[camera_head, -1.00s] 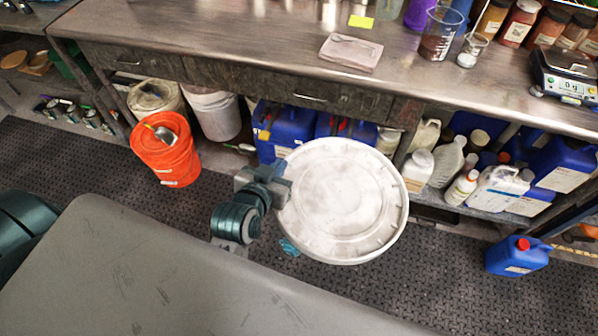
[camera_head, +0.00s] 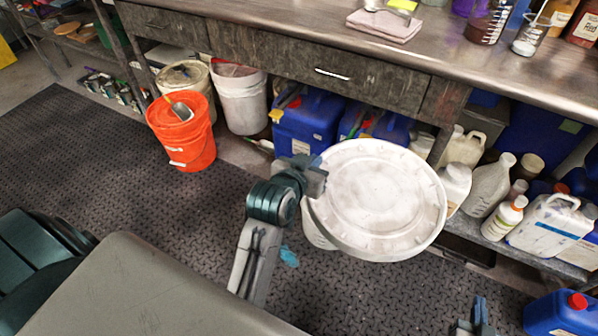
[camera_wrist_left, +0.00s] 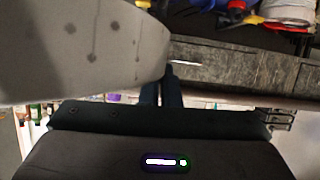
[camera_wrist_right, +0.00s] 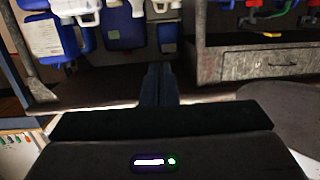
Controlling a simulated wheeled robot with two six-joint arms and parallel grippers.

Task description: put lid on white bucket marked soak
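The round white lid (camera_head: 380,200) is held out over the floor in front of the bench, its broad face showing in the head view. My left gripper (camera_head: 316,180) is shut on its left edge. The lid also fills the upper left of the left wrist view (camera_wrist_left: 80,45). A white curved surface (camera_head: 318,234), perhaps a bucket's wall, shows below the lid's left side, mostly hidden. A white bucket (camera_head: 241,100) stands under the bench; I cannot read a mark on it. My right gripper (camera_head: 478,318) is low at the right; its fingers are together and empty in the right wrist view (camera_wrist_right: 159,82).
An orange bucket (camera_head: 185,145) with a scoop on it stands on the dark mat, and a cream bucket (camera_head: 186,76) is behind it. Blue canisters (camera_head: 310,125) and white jugs (camera_head: 490,185) crowd the lower shelf. A blue jug (camera_head: 560,318) is at the right.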

